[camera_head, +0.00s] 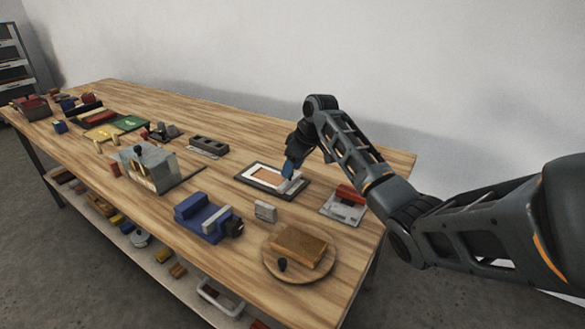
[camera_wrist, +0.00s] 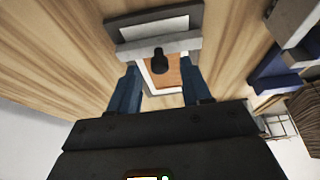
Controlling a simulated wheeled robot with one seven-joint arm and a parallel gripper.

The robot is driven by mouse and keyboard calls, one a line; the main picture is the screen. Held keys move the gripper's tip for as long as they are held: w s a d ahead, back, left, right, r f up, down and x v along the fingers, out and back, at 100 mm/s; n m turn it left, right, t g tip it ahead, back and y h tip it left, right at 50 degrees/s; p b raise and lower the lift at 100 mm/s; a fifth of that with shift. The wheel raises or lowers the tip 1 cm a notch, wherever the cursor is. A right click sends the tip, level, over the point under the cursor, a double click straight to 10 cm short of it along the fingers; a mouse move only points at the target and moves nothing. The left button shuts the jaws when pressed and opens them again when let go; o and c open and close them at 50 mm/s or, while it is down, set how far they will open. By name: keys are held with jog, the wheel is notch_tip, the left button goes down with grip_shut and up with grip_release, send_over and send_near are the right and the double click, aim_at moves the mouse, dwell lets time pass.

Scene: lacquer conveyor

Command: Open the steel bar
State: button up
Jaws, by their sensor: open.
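The steel bar (camera_wrist: 185,45) is a pale grey strip lying across a dark-framed board (camera_wrist: 155,23) in the wrist view, with a black knob (camera_wrist: 159,58) standing on it. In the head view the bar (camera_head: 291,186) lies at the right end of the dark frame (camera_head: 248,182), around a white border and an orange-brown panel (camera_head: 268,175). My gripper (camera_wrist: 160,80) is open, its two blue fingers apart on either side of the knob's line. In the head view my gripper (camera_head: 289,170) is over the bar end. Whether the fingers touch anything is not clear.
A blue clamp-like block (camera_head: 203,217), a small grey block (camera_head: 265,211) and a round board with a brown block (camera_head: 299,246) stand nearer the front. A red-handled plate (camera_head: 345,205) lies to the right. Bare wood surrounds the frame on the table (camera_head: 225,175).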

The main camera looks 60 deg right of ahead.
jog(key=v, duration=0.7)
jog(key=shift+b, duration=0.3)
